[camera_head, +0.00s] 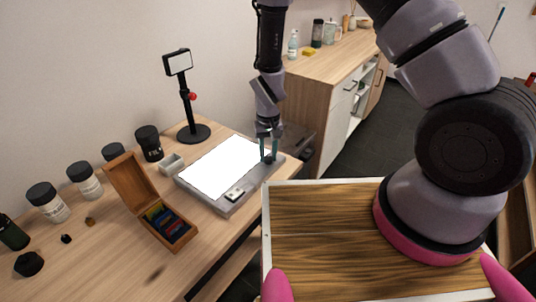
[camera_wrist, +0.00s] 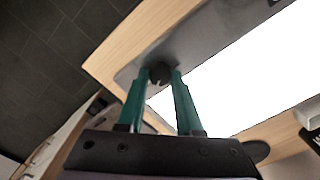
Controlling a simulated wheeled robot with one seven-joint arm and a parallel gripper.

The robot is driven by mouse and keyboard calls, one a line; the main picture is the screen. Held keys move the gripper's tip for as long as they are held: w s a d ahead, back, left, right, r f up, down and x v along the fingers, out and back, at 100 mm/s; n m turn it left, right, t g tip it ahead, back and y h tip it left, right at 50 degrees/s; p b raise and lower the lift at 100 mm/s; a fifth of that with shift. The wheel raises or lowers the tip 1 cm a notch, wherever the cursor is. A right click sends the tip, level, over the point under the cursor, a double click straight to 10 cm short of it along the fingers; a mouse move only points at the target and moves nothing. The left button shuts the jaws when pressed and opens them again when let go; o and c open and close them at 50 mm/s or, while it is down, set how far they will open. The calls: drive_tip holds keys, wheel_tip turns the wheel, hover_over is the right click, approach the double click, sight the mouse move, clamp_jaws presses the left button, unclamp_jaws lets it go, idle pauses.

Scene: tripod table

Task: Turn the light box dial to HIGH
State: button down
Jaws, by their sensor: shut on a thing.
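The light box (camera_head: 232,205) lies on the wooden table, a grey slab with a glowing white panel (camera_head: 222,166). Its dial is a small dark round knob (camera_wrist: 160,72) on the grey border near one corner. My gripper (camera_head: 268,158) reaches down to that corner from above. In the wrist view its two green fingers (camera_wrist: 163,80) are shut on the dial, one on each side. The fingers hide part of the dial, and I cannot read any marking or its setting.
A small device (camera_head: 234,195) sits on the light box's front border. An open wooden box (camera_head: 140,185) with coloured slides stands left of it. A black lamp stand (camera_head: 194,132) and several dark-lidded jars (camera_head: 85,180) stand behind and left. A wooden cabinet (camera_head: 325,85) stands at the back.

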sight(268, 157)
drive_tip(key=shift+w+m, duration=0.1)
drive_tip(key=shift+m, duration=1.5)
drive_tip(key=c, duration=0.6)
unclamp_jaws()
wheel_tip(268, 157, up, 11)
drive_tip(key=shift+f, duration=0.1)
